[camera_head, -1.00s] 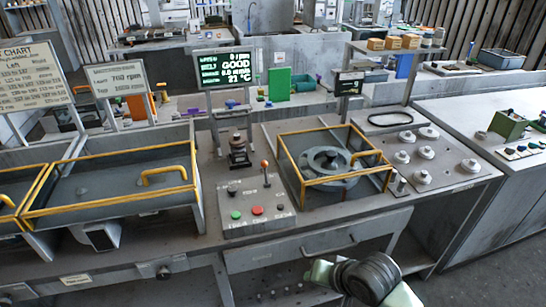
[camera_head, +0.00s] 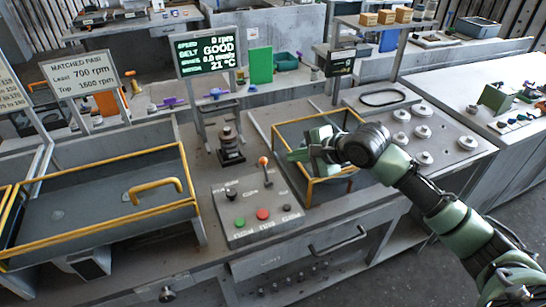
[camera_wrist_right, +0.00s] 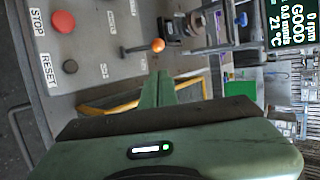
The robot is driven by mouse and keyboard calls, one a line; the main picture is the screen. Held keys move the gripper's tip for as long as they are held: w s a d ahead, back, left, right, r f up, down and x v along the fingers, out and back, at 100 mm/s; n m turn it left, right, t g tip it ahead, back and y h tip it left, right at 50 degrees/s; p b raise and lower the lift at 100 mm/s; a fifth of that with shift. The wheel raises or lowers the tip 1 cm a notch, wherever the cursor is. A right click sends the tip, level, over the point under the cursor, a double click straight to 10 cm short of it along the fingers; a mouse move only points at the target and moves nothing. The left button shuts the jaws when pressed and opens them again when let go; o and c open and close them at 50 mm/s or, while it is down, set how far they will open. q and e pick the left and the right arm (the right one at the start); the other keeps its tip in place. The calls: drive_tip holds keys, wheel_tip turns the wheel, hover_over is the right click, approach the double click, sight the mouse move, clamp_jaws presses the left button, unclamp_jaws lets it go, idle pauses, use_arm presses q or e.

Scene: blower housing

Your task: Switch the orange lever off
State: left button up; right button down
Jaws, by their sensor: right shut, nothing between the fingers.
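The orange lever (camera_head: 264,170) stands up from the grey control panel (camera_head: 235,208), a dark stem with an orange ball knob. It also shows in the right wrist view (camera_wrist_right: 157,45), beyond my fingertips. My right gripper (camera_head: 294,156) is over the yellow-framed guard, to the right of the lever and apart from it. In the right wrist view its green fingers (camera_wrist_right: 163,78) are together, with nothing between them. The small labels around the lever are too blurred to read. My left gripper is out of view.
The panel also has a green button (camera_head: 239,222), a red button (camera_head: 263,214) and dark knobs. The yellow-framed guard (camera_head: 312,190) stands right of the panel. A display (camera_head: 207,51) reads 0 rpm and GOOD. A dark post (camera_head: 230,143) stands behind the panel.

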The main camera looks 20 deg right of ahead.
sight(266, 171)
drive_tip(key=p+x, duration=0.2)
drive_tip(key=x, duration=0.7)
drive_tip(key=shift+w+a+f, duration=0.2)
drive_tip(key=shift+w, duration=0.15)
drive_tip(key=shift+w+a+f, duration=0.1)
drive_tip(key=shift+w+f, duration=0.1)
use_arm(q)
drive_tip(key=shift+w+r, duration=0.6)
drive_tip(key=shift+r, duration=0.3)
use_arm(e)
drive_tip(key=shift+f, duration=0.1)
